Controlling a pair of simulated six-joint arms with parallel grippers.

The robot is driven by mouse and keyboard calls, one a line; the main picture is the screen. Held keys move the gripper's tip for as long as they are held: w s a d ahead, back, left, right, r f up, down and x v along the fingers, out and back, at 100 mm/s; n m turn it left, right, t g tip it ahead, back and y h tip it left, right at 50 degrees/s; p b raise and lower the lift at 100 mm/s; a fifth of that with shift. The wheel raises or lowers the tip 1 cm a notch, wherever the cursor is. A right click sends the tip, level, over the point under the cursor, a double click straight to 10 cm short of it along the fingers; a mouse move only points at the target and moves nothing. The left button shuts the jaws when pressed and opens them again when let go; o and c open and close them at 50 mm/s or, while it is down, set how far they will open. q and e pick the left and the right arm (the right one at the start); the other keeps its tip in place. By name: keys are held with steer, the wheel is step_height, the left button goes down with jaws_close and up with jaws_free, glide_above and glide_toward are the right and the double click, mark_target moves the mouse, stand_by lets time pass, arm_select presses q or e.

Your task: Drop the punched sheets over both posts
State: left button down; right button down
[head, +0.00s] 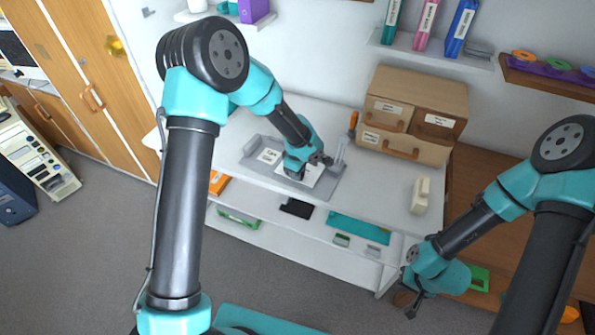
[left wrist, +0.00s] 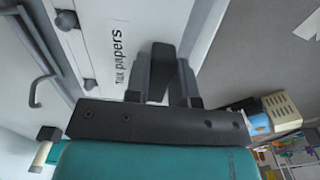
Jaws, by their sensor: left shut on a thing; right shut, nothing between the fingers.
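My left gripper (head: 318,160) is over a grey flat holder (head: 330,192) on the white desk. It is shut on white punched sheets (head: 310,174). In the left wrist view the fingers (left wrist: 162,65) pinch the edge of the white sheets (left wrist: 112,25), which read "tax papers". Two dark round spots show near the sheets' left edge; I cannot tell whether posts pass through them. A dark bent rod (left wrist: 38,90) stands beside that edge. Another white label (head: 268,157) lies on the holder's left part. My right gripper (head: 412,300) is shut and empty, in front of the desk's right end.
A brown drawer box (head: 415,105) stands at the back right of the desk. A cream object (head: 420,195) stands at its right end. A lower shelf (head: 265,207) holds a black item and a teal item (head: 358,228). Binders (head: 460,28) stand on a wall shelf above.

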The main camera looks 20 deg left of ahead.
arm_select(q)
steer(key=shift+c, duration=1.4)
jaws_free()
steer(key=shift+r, duration=0.1)
step_height(320, 180, up, 10)
stand_by(0.3)
stand_by(0.9)
step_height(320, 180, up, 10)
stand_by(1.0)
steer(key=shift+f, duration=0.2)
